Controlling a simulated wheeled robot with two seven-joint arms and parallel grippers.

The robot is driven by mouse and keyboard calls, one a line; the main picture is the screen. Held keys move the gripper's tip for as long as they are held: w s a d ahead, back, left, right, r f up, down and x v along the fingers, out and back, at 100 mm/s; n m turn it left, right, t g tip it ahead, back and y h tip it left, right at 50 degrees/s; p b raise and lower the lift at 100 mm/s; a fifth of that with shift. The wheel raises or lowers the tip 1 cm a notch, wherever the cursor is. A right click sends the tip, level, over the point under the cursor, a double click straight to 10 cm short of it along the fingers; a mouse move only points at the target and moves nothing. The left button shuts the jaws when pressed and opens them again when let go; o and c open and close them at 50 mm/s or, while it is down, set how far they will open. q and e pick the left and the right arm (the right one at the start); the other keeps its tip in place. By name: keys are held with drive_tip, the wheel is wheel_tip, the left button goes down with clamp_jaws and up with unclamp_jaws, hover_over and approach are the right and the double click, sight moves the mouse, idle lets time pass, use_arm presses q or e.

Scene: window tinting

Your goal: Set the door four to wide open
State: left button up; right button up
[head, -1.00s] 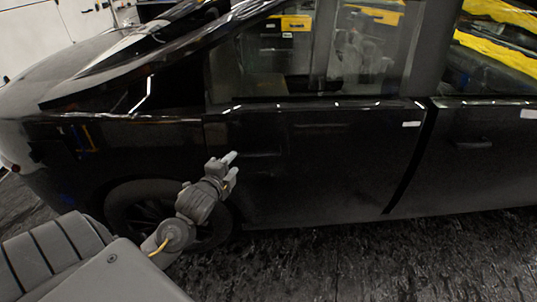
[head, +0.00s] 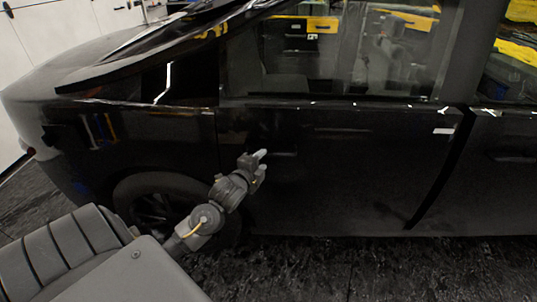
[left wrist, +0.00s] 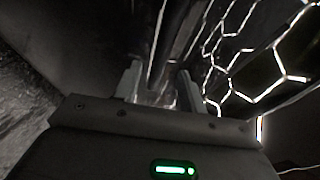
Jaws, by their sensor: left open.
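A black car fills the head view. Its middle side door (head: 340,180) is in front of me, and I cannot tell by label which door is number four. A dark handle shape (head: 286,155) shows faintly near the door's left side. My left gripper (head: 262,163) is open, its fingertips just left of that shape and near the door panel; contact cannot be told. In the left wrist view the open fingers (left wrist: 158,86) point at dark, shiny bodywork, with nothing clearly held between them. My right gripper is not in view.
A wheel (head: 160,205) sits behind and left of my left arm. Another car door (head: 505,175) lies to the right, across a dark slanted gap (head: 438,175). The dark floor (head: 400,270) in front of the car is clear.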

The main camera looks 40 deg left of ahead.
sight(267, 156)
use_arm(q)
drive_tip(key=x, duration=0.6)
drive_tip(key=shift+w+a, duration=0.1)
drive_tip(key=shift+a, duration=0.05)
drive_tip(key=shift+f, duration=0.1)
clamp_jaws()
